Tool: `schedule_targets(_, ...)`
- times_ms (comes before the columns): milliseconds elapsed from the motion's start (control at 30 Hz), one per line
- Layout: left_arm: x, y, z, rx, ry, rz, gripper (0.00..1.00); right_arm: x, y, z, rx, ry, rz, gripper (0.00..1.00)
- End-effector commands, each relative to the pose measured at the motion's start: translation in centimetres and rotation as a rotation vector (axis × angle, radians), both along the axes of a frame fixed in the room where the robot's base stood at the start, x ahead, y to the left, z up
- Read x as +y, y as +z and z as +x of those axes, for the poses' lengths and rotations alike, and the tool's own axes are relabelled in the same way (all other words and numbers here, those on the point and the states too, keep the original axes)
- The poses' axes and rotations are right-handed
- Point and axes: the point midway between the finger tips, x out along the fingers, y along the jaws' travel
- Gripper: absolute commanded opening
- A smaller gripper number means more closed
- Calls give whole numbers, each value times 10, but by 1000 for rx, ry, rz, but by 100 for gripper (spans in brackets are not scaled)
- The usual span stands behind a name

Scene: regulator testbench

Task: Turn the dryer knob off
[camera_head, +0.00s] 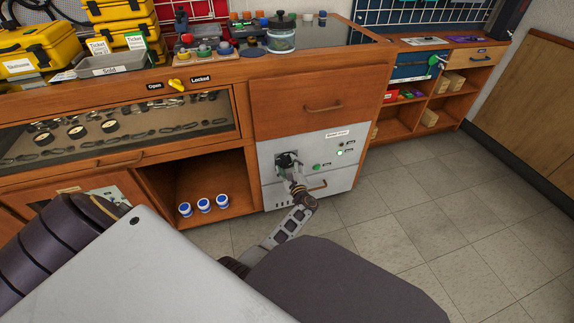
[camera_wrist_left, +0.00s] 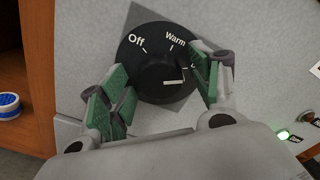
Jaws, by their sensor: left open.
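The dryer knob (camera_wrist_left: 155,65) is a round black dial on a dark square plate, seen close in the left wrist view. "Off" is at its upper left and "Warm" at its top; a further label at the right is partly covered by a finger. A white mark sits low on the dial, toward the right. My left gripper (camera_wrist_left: 163,95) is open, with one green-padded finger on each side of the knob; whether the pads touch it I cannot tell. In the head view, my left gripper (camera_head: 290,161) covers most of the knob on the white dryer front (camera_head: 345,178). My right gripper is not in view.
A yellow Open/Locked handle (camera_head: 176,85) is on the counter edge. The floor at right is clear.

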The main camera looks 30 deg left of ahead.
Motion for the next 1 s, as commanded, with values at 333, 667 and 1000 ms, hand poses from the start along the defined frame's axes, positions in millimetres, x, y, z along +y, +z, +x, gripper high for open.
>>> schedule_targets(333,0,0,0,0,0,0,48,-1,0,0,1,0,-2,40)
schedule_targets(667,0,0,0,-1,0,-1,18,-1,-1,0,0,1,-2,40)
schedule_targets(1000,-1,-2,0,-39,-1,-34,18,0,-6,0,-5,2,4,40)
